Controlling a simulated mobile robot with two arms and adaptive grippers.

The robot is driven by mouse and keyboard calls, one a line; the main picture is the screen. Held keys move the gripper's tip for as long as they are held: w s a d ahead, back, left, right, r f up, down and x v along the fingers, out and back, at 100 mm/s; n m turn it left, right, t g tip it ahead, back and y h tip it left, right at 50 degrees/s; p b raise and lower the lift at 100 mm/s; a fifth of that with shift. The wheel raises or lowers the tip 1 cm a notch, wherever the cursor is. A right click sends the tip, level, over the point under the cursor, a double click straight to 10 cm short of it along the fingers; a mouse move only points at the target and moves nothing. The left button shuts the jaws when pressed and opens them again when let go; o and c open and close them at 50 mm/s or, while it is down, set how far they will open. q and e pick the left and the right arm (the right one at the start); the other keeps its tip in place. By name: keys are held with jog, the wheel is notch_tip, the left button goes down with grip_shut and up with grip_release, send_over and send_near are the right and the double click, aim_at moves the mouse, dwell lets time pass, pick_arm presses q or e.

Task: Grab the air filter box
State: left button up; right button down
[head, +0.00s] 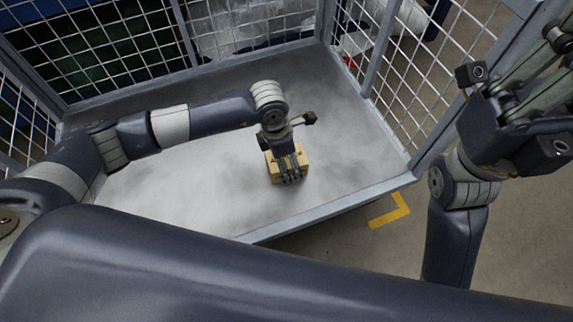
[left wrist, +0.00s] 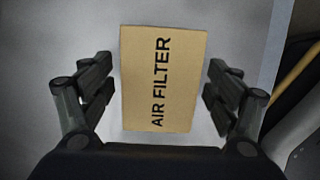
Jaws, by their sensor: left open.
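The air filter box (left wrist: 163,75) is a tan cardboard box with "AIR FILTER" printed on it in black. In the left wrist view it lies between the two spread fingers of my left gripper (left wrist: 160,92), with a gap on each side. In the head view the box (head: 272,168) sits on the grey cart floor, and my left gripper (head: 289,170) is over it from above, hiding part of it. My right gripper (head: 530,95) is raised at the right, outside the cart; its fingers point up and out of the picture.
The cart floor (head: 215,190) is bare around the box. Wire mesh walls (head: 105,45) stand at the back and sides of the cart, and a metal rim (head: 320,212) runs along the front. A yellow corner mark (head: 390,211) is on the ground at the right.

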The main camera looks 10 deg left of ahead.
pick_arm(q)
jog(key=shift+f, duration=0.3)
jog(key=c, duration=1.2)
